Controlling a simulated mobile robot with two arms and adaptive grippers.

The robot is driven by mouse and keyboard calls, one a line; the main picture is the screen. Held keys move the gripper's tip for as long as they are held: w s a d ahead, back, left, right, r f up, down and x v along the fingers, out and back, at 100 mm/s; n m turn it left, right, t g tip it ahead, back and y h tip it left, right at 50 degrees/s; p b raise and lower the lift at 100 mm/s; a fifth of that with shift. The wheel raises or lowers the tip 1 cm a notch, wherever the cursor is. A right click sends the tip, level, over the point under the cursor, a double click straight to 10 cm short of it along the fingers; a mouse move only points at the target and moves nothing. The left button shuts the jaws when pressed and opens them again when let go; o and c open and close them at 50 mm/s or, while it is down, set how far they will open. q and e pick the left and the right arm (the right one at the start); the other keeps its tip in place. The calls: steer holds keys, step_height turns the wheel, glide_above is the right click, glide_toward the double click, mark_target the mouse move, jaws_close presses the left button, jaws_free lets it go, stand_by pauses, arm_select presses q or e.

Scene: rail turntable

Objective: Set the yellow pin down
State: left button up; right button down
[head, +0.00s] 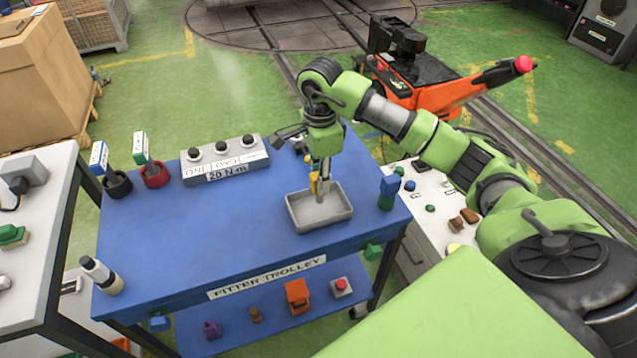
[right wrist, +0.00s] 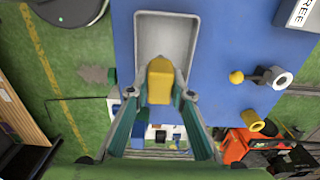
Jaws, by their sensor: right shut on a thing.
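My right gripper (head: 322,190) points down over the grey tray (head: 335,219) on the blue trolley top. It is shut on the yellow pin (head: 313,184), which the fingers partly hide in the head view. In the right wrist view the yellow pin (right wrist: 160,84) sits between the fingertips, overlapping the near end of the tray (right wrist: 185,35). The tray's visible floor looks empty. I cannot tell whether the pin touches the tray. My left gripper is not in view.
On the trolley top (head: 235,225) stand a grey box with knobs (head: 224,160), a black ring holder (head: 117,185), a red one (head: 155,175), a black-and-white cylinder (head: 101,276) and a blue-green block (head: 388,192). The trolley's middle left is clear.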

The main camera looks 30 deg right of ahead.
steer(key=shift+w+f, duration=0.3)
steer(key=shift+f, duration=0.1)
step_height(320, 180, down, 3)
steer(key=shift+r+p, duration=0.1)
steer(key=shift+p, duration=1)
steer(key=shift+f, duration=0.2)
steer(key=shift+f+b, duration=0.15)
steer(key=shift+b, duration=0.15)
steer(key=c, duration=1.8)
jaws_free()
steer(key=shift+r, duration=0.3)
step_height(320, 180, up, 11)
steer(key=b, duration=0.3)
steer(key=shift+w+f, duration=0.1)
steer(key=shift+f, duration=0.1)
steer(key=shift+r, duration=0.6)
